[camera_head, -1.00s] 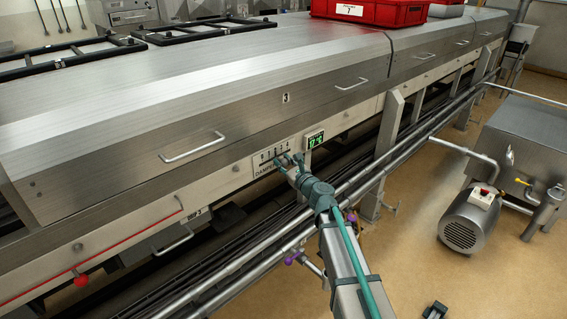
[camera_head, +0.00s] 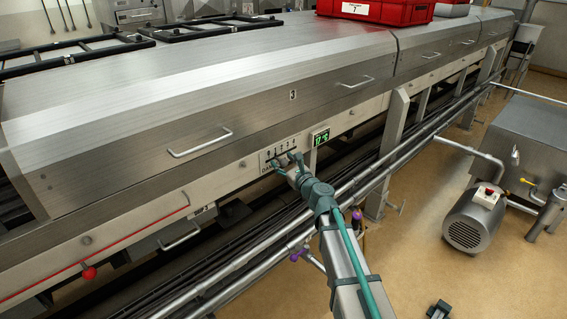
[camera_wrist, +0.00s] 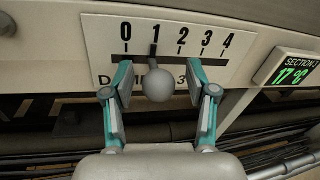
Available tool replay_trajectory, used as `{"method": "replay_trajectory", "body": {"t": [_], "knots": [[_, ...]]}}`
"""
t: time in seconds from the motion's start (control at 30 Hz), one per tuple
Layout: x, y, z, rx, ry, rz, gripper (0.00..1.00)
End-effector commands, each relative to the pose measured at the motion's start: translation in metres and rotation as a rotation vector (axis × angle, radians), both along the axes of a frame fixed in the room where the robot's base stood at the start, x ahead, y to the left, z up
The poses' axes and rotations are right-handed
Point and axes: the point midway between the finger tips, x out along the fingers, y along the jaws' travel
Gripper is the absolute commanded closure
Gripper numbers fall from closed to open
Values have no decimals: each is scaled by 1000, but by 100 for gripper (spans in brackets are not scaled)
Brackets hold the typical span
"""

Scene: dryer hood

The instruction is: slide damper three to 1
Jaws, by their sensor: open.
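The damper three plate (camera_wrist: 105,30) is a white scale marked 0 to 4 in the wrist view, with a dark horizontal slot under the numbers. Its grey round knob (camera_wrist: 157,89) has a dark pointer that stands at the 1. My gripper (camera_wrist: 160,82) is open, with one finger to the left of the knob and one to the right, both apart from it. The lettering under the slot is partly hidden by the knob and fingers. In the head view my gripper (camera_head: 287,162) is at the plate (camera_head: 266,156) below the hood marked 3, and hides the knob.
A green display (camera_wrist: 293,72) reading 17 °C sits right of the plate. Pipes (camera_head: 350,188) run along the machine below my gripper. A hood handle (camera_head: 200,143) is up and left. A red-knobbed rod (camera_head: 88,272) is at lower left.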

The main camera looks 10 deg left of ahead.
Motion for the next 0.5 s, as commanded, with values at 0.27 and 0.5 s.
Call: {"method": "replay_trajectory", "body": {"t": [0.27, 0.5], "knots": [[-8, -6, 0, 0, 0, -1, 43], [-38, -27, 0, 0, 1, -1, 43]]}}
